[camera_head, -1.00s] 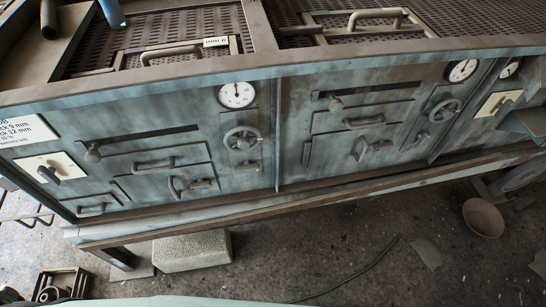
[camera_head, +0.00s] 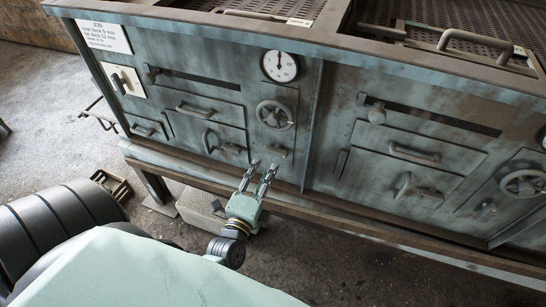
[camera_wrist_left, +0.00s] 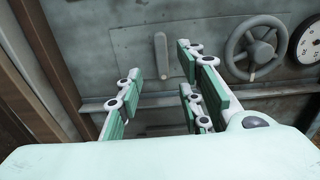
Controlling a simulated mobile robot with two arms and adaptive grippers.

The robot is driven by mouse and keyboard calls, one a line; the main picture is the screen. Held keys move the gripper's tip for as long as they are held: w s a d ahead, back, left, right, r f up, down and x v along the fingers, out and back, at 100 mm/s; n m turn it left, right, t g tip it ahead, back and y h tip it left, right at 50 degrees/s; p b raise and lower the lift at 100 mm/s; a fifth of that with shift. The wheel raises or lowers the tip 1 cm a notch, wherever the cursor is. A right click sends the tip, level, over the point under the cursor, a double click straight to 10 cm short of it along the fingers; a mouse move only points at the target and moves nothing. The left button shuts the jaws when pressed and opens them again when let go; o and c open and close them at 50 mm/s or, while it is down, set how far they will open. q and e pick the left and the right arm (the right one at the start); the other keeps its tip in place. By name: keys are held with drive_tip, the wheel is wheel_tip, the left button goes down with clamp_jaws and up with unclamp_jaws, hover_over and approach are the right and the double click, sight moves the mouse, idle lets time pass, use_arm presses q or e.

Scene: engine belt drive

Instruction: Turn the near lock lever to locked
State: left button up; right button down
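A small grey lever (camera_head: 276,151) sits on the panel below the handwheel, lying roughly sideways in the head view. In the left wrist view this lever (camera_wrist_left: 161,55) is a plain rounded bar, beyond the fingertips. My left gripper (camera_head: 264,166) is just below and in front of the lever in the head view. In the wrist view its fingers (camera_wrist_left: 158,80) are spread with a clear gap and nothing between them. They look apart from the lever. I cannot read any locked mark. My right gripper is not in view.
The handwheel (camera_head: 274,114) and dial gauge (camera_head: 280,67) are above the lever. A curved door handle (camera_head: 209,141) is to the left. The bench ledge (camera_head: 330,213) runs under the panel. A pale block (camera_head: 200,209) stands on the floor behind my gripper.

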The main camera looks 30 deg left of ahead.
sight(274, 154)
use_arm(q)
drive_tip(key=x, duration=0.7)
drive_tip(key=shift+w+r, duration=0.15)
drive_tip(key=shift+w, duration=0.2)
drive_tip(key=shift+c, duration=0.4)
clamp_jaws()
